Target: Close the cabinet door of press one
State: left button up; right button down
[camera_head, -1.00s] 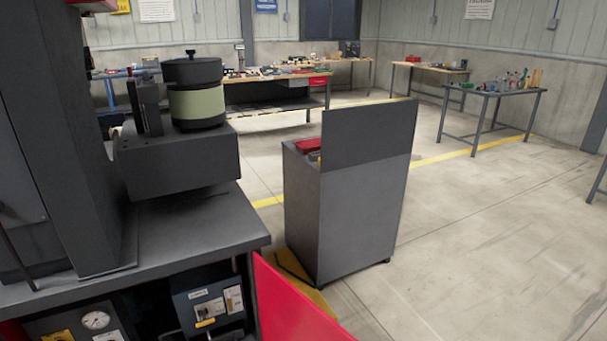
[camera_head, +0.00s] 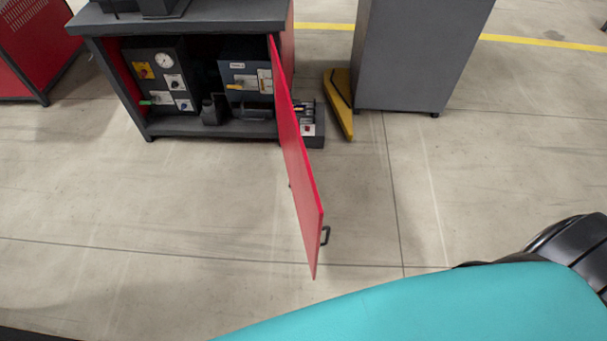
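The red cabinet door (camera_head: 298,165) stands wide open, swung out toward me from the right side of the cabinet opening. A dark handle (camera_head: 325,235) sits near its free end, on its right face. The press cabinet (camera_head: 200,22) has a dark grey top and an open front. Inside are a control box with a gauge (camera_head: 160,72) and a second control box (camera_head: 247,82). Neither gripper is in view. A teal and black part of my own body fills the lower right.
A grey bin cabinet (camera_head: 415,55) stands to the right behind the door. A yellow wedge-shaped piece (camera_head: 340,103) and a small dark box (camera_head: 310,128) lie on the floor between them. Another red cabinet (camera_head: 32,50) is at the far left. The floor in front is clear.

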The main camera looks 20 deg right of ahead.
aim_at(309, 210)
jog(key=l+u, duration=0.15)
jog(key=l, duration=0.7)
jog(key=k+l+u, duration=0.1)
jog(key=l, duration=0.8)
jog(key=i+l+u, duration=0.25)
jog(key=l, duration=0.15)
jog(key=i+l+u, duration=0.2)
jog(key=l, duration=0.2)
